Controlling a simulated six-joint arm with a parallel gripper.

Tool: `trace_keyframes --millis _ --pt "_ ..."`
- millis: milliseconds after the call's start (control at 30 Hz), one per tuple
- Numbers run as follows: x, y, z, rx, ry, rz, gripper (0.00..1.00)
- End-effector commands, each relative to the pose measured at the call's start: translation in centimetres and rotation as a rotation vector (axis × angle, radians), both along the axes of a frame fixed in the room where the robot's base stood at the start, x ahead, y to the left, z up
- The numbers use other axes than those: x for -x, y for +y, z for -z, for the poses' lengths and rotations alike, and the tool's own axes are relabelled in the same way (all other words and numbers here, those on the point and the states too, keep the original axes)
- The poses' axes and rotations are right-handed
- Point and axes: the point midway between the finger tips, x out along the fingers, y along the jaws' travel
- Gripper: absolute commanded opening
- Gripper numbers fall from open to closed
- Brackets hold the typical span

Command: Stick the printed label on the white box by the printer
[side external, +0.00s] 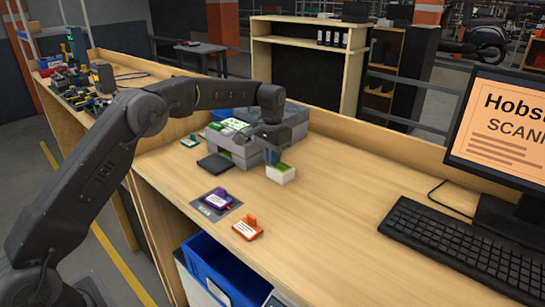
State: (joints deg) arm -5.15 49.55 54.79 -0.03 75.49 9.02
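A small white box (281,176) with a green top stands on the wooden bench, in front of a grey machine (243,157) that looks like the printer. My gripper (272,157) points down just behind and above the box, close to the printer's front right. The fingers are small and dark here, so I cannot tell whether they are open or shut, or whether they touch the box. I cannot make out a separate printed label at the fingers. Part of the printer is hidden behind my gripper.
A black flat pad (215,165), a purple item (217,197) on a dark mat, an orange item (248,229) and a green item (190,140) lie nearby. A keyboard (455,245) and monitor (505,125) stand at right. The bench between box and keyboard is clear.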

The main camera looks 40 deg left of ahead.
Motion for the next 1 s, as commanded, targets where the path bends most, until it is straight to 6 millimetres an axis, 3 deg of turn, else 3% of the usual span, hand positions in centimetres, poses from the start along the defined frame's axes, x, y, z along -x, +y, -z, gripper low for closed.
trace_keyframes --millis 300,633,833,1000 --pt "0.12 -0.02 0.44 -0.001 0.01 0.001 0.0" --pt "0.13 -0.07 0.45 0.0 0.01 0.001 0.34" --pt "0.14 -0.09 0.43 0.0 0.01 0.002 0.34" --pt "0.12 -0.08 0.41 0.0 0.01 0.002 0.51"
